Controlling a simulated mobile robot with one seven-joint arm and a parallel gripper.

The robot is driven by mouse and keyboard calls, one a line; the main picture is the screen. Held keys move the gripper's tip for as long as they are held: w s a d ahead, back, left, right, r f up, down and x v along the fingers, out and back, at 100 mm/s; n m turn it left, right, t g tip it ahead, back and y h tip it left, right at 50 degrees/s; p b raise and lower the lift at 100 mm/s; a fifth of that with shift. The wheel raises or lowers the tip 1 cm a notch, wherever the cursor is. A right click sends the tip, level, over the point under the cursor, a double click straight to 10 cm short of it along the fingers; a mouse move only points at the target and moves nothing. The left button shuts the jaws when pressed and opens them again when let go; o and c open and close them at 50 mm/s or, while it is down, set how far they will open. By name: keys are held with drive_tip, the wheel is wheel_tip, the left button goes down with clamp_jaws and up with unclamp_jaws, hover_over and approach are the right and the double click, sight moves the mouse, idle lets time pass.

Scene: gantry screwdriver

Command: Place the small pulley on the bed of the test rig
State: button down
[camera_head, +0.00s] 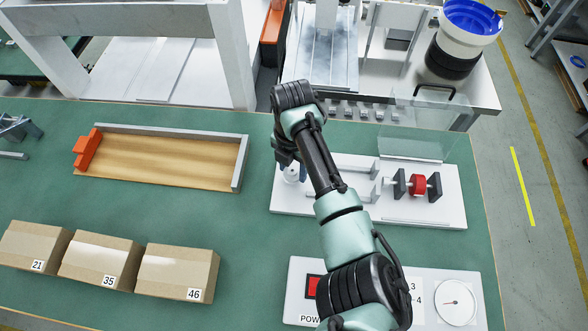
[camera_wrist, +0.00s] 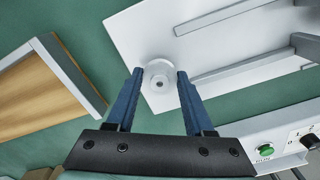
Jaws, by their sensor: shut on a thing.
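The small pulley, a pale round piece with a dark centre hole, shows between my fingertips in the wrist view (camera_wrist: 160,83) and in the head view (camera_head: 291,176). My gripper (camera_wrist: 159,73), with two blue fingers pointing down, is shut on it. The test rig is a white plate (camera_head: 430,212) with low grey rails, dark upright brackets and a red wheel on the right. The pulley is over the plate's left end, which also shows in the wrist view (camera_wrist: 140,35). I cannot tell whether it touches the plate. My arm hides part of the rig.
A wooden-floored tray (camera_head: 170,160) with grey rims and an orange block lies to the left. Several numbered cardboard boxes (camera_head: 180,270) stand front left. A control panel (camera_head: 430,295) with a dial sits in front of the rig. A clear panel stands behind it.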

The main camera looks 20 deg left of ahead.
sight(293, 169)
drive_tip(key=shift+f, duration=0.8)
drive_tip(key=shift+f, duration=0.2)
drive_tip(key=shift+c, duration=1.4)
unclamp_jaws()
drive_tip(key=shift+r, duration=0.1)
drive_tip(key=shift+r, duration=0.1)
wheel_tip(293, 169, up, 12)
